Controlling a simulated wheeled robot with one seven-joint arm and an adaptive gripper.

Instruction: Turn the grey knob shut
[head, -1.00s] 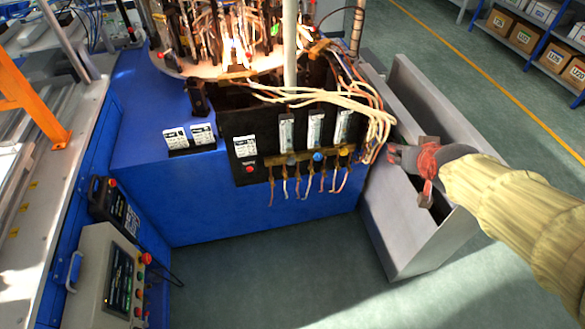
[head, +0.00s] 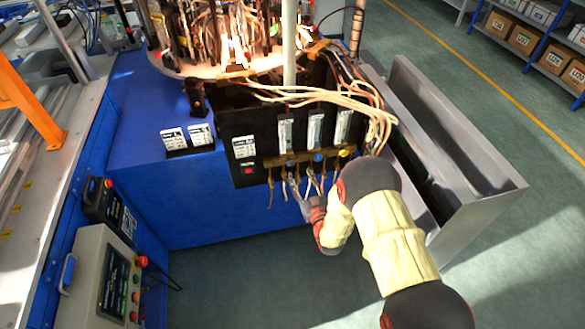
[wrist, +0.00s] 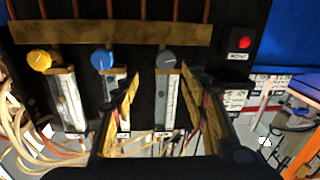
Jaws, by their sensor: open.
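The grey knob (wrist: 170,62) sits on a brass bar (wrist: 110,33) on the black panel, at the foot of a clear flow tube. A blue knob (wrist: 104,60) and a yellow knob (wrist: 39,60) are to its left in the wrist view. My gripper (wrist: 164,78) is open and empty, its two fingers spread on either side of the grey knob's line, with the knob just beyond the tips. In the head view my gripper (head: 297,188) is just below the brass bar, among the hanging hoses. The knob is small there, and contact cannot be told.
Copper hoses (head: 270,190) hang below the bar, close to my gripper. Pale cables (head: 345,97) loop beside the panel. A red button (wrist: 244,43) is right of the grey knob in the wrist view. A grey metal trough (head: 455,140) stands right of the blue machine.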

